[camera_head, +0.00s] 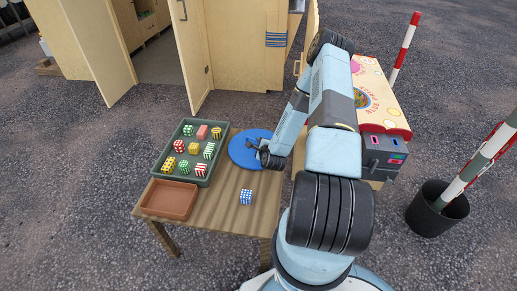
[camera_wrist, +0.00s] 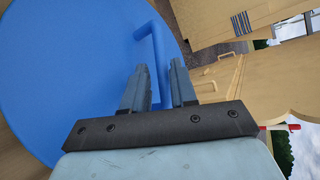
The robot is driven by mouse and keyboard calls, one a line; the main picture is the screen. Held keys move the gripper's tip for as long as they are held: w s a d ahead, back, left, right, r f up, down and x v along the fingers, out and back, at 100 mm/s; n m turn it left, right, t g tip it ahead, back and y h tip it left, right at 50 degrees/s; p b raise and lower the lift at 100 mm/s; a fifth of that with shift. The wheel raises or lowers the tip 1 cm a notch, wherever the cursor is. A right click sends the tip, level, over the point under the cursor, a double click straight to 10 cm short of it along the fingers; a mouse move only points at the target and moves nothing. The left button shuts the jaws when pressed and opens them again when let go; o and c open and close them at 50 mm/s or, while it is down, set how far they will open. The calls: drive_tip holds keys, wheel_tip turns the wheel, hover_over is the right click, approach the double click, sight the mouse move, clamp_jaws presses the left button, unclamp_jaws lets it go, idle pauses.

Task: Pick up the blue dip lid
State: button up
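The blue dip lid (camera_head: 240,150) is a round blue disc with a raised bar handle, lying at the right part of the wooden table. In the wrist view the lid (camera_wrist: 60,70) fills the left side, and its handle (camera_wrist: 156,40) runs down towards the gap between my fingers. My gripper (camera_head: 256,146) is over the lid's right part, partly hidden by my arm. In the wrist view my gripper (camera_wrist: 158,72) has its fingers apart. The handle's lower part shows in or beyond that gap; I cannot tell whether a finger touches it.
A decorated cart (camera_head: 385,115) stands right of my arm. A black bucket (camera_head: 432,213) holds a striped pole.

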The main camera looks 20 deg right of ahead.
drive_tip(key=x, duration=0.4)
drive_tip(key=shift+f, duration=0.1)
clamp_jaws()
